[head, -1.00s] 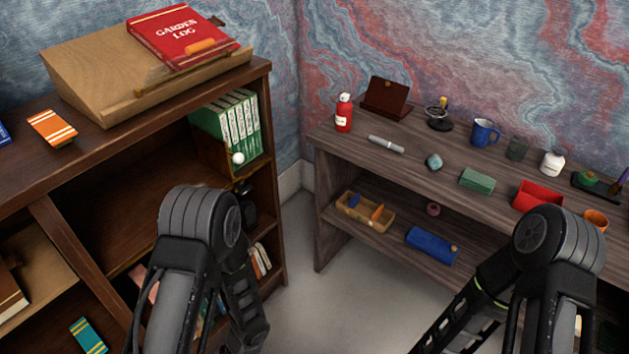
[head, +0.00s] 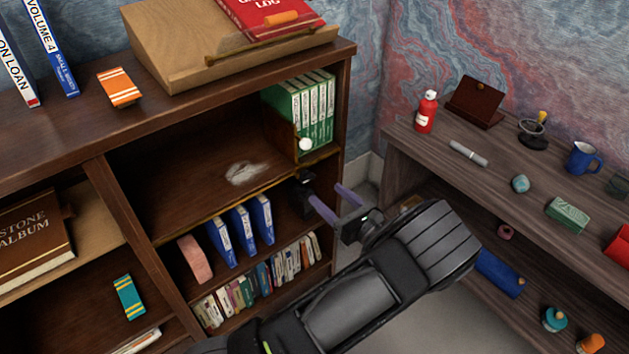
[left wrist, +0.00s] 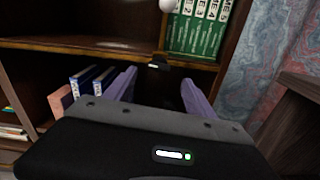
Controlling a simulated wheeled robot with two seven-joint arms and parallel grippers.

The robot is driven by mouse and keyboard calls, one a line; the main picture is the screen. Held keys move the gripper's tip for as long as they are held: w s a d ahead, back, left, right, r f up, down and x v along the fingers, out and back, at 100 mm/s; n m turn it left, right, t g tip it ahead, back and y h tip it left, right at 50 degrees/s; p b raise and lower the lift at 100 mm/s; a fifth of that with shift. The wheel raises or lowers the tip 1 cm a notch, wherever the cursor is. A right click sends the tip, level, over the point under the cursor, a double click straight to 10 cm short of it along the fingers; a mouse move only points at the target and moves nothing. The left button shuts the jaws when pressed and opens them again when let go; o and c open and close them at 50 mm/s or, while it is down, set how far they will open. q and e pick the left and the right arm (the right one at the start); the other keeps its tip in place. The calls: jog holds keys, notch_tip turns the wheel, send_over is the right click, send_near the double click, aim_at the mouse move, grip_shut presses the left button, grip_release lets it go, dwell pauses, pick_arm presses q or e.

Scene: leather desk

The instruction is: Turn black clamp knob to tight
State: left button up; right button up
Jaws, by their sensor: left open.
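The black clamp knob (head: 303,182) sits at the front edge of the middle shelf, below the green books, in the head view. In the left wrist view a small black clamp part (left wrist: 157,63) shows at the shelf edge, between and beyond my fingertips. Its tightness marking is too small to read. My left gripper (head: 325,192) is open and empty, its purple fingers pointing at the shelf front, apart from the clamp as far as I can tell. It also shows in the left wrist view (left wrist: 158,77). My right gripper is not in view.
A white ball (head: 305,144) stands before the green books (head: 312,108). Blue books (head: 240,228) and a pink block (head: 194,259) sit on the shelf below. A grey desk (head: 440,145) with small items stands right. Open floor lies between.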

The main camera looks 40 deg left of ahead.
aim_at(310, 180)
pick_arm(q)
jog(key=x, duration=0.7)
jog(key=shift+a, duration=0.35)
jog(key=c, duration=1.4)
